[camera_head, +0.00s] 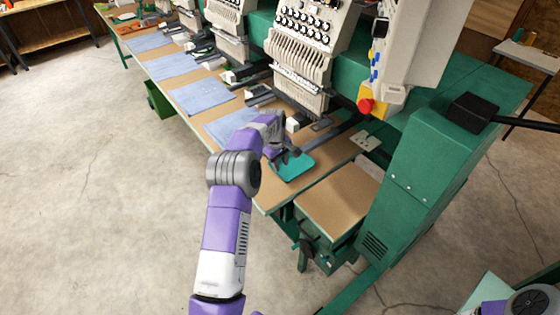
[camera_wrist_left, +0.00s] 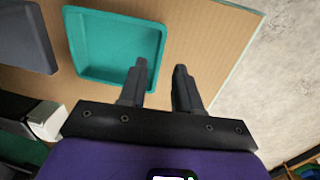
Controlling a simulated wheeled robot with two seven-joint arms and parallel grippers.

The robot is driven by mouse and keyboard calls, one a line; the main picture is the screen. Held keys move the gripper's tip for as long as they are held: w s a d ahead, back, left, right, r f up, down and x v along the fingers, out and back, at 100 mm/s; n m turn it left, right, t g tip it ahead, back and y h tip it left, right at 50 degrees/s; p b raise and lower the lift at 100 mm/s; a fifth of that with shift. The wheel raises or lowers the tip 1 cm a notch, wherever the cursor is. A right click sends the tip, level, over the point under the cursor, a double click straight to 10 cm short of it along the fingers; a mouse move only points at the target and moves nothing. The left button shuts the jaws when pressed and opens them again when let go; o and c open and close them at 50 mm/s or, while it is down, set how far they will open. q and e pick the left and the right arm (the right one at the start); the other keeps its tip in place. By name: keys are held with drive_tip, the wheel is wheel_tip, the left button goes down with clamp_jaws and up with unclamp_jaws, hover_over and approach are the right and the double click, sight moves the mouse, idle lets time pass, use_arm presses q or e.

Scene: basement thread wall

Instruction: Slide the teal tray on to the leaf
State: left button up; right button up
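The teal tray (camera_head: 296,169) lies flat on the tan table top, near its right end in the head view. It looks empty, with a raised rim, in the left wrist view (camera_wrist_left: 115,45). My left gripper (camera_head: 283,157) is over the tray's near side. One fingertip overlaps the tray's corner region and the other lies outside the rim; contact cannot be told. The leaf (camera_head: 340,200) is the bare tan board right of the tray. My right gripper is out of view.
The embroidery machine (camera_head: 300,55) stands behind the tray, with a red stop button (camera_head: 366,106) on its control box. A green machine housing (camera_head: 435,165) bounds the leaf on the right. Blue cloth (camera_head: 230,124) lies left of my gripper. The floor in front is clear.

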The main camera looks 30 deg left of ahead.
sight(282, 176)
use_arm(q)
drive_tip(key=f, duration=0.4)
drive_tip(key=w+f, duration=0.1)
drive_tip(key=f, duration=0.2)
drive_tip(key=shift+d+b, duration=0.15)
drive_tip(key=shift+b, duration=0.2)
clamp_jaws()
